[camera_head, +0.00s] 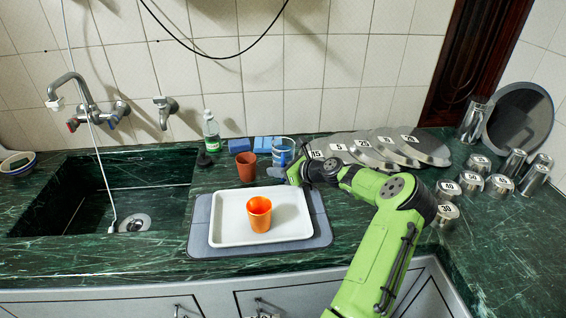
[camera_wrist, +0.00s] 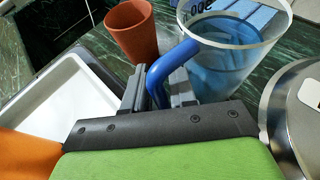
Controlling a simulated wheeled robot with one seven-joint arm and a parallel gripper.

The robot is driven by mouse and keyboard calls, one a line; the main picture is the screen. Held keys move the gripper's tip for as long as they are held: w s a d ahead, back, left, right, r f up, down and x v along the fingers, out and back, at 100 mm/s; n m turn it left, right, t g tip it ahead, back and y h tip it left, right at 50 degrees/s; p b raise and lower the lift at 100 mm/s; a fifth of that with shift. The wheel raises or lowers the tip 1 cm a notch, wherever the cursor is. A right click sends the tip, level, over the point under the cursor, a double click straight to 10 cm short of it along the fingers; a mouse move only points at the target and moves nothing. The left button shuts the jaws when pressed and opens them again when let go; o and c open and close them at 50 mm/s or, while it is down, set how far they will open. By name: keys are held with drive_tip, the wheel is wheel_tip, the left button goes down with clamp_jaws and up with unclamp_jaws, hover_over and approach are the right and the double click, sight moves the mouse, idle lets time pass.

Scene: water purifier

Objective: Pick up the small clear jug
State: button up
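The small clear jug (camera_head: 283,148) stands upright on the green counter behind the white tray, at the left of the metal lids. In the wrist view the jug (camera_wrist: 236,62) shows its clear, blue-tinted body, a scale mark and a blue handle (camera_wrist: 172,66). My gripper (camera_wrist: 158,88) is at the handle, with its two fingers apart and the handle between them. It does not look closed on the handle. In the head view my gripper (camera_head: 297,172) is at the jug's lower right, and its fingers are hard to make out.
A brown cup (camera_head: 246,167) stands just left of the jug. An orange cup (camera_head: 259,214) stands in the white tray (camera_head: 225,232) in front. Several numbered metal lids (camera_head: 372,152) lean at the right. Blue sponges (camera_head: 236,145) and a bottle (camera_head: 211,130) are behind. The sink (camera_head: 75,200) is left.

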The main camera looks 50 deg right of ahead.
clamp_jaws()
drive_tip(key=shift+r, duration=0.25)
